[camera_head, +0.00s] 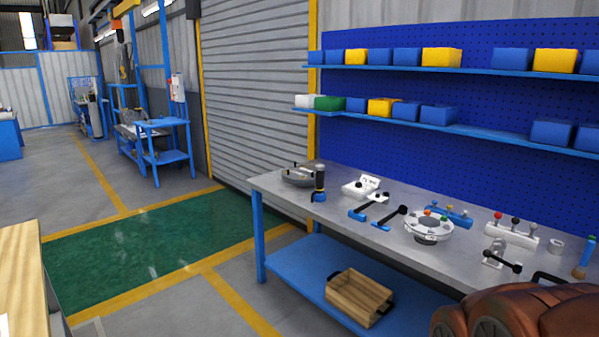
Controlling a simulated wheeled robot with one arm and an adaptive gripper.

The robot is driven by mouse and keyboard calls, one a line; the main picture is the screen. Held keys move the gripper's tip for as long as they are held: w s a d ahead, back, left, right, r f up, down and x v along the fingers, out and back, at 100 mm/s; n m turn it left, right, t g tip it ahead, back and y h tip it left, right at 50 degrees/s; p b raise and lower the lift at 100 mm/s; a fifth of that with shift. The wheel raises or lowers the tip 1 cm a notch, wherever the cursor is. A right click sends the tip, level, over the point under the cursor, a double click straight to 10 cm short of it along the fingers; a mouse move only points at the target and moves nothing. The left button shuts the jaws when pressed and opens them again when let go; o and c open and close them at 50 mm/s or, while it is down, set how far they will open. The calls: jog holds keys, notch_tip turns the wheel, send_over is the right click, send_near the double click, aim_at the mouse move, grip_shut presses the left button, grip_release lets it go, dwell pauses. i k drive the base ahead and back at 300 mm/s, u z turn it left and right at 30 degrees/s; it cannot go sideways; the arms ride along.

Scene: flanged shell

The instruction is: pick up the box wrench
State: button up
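I cannot pick out a box wrench with certainty; the items on the bench are small at this distance. Two long tools with blue ends and dark shafts, the left tool (366,208) and the right tool (389,218), lie near the middle of the grey workbench (300,194). A small grey piece with a dark lever (501,257) is farther right on the bench. My gripper is not in view.
A round grey dish (299,176), a white round fixture (428,225) and a white block with coloured knobs (511,236) stand on the bench. A brown rounded object (520,312) hides the bench's near right part. A wooden crate (358,297) sits on the lower shelf. Green floor lies left.

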aim_at(402, 208)
jog(key=z, duration=0.3)
jog(key=i, duration=1.55)
jog(key=z, duration=0.85)
jog(key=k, duration=0.5)
jog(key=z, duration=0.45)
jog(key=i, duration=0.45)
jog(key=u, duration=0.9)
jog(key=i, duration=0.95)
jog(key=u, duration=1.1)
